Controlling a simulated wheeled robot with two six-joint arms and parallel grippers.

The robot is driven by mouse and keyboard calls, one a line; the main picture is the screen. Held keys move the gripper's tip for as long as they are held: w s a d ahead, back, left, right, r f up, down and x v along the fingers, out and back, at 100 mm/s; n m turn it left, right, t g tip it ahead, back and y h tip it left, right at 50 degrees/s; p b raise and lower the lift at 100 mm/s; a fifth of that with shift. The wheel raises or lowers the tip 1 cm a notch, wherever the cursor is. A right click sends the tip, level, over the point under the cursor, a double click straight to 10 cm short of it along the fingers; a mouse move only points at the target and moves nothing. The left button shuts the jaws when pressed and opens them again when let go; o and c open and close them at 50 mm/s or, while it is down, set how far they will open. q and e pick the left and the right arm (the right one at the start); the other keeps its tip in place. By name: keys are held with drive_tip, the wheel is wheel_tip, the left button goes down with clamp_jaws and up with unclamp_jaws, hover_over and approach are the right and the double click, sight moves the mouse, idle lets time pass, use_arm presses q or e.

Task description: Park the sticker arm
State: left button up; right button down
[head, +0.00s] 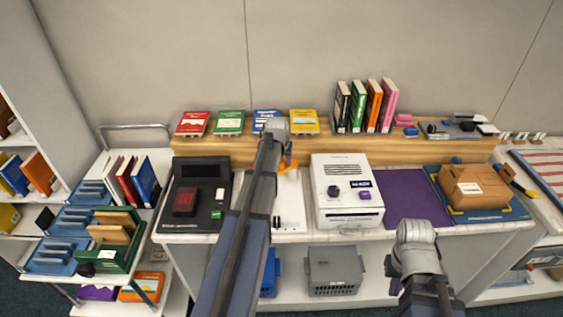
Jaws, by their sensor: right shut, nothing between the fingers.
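My left arm reaches up over the middle of the counter, its grey wrist end (275,127) in front of the blue book. The fingers are hidden behind or under the arm, so I cannot see whether they hold anything. A small orange piece (288,164) shows beside the arm, above a white flat device (290,200) that the arm partly covers. My right gripper (416,240) is near the counter's front edge, below the purple mat (412,196). It is shut and empty; its fingertips are not clearly seen. No sticker can be made out for certain.
A black device (197,195) and a white machine (346,190) flank the left arm. A cardboard box (470,186) sits on a blue tray at right. Several books (366,105) stand on the wooden shelf (330,152). A cart with blue trays (62,220) is at left. The purple mat is bare.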

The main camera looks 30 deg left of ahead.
use_arm(q)
clamp_jaws()
idle(1.1)
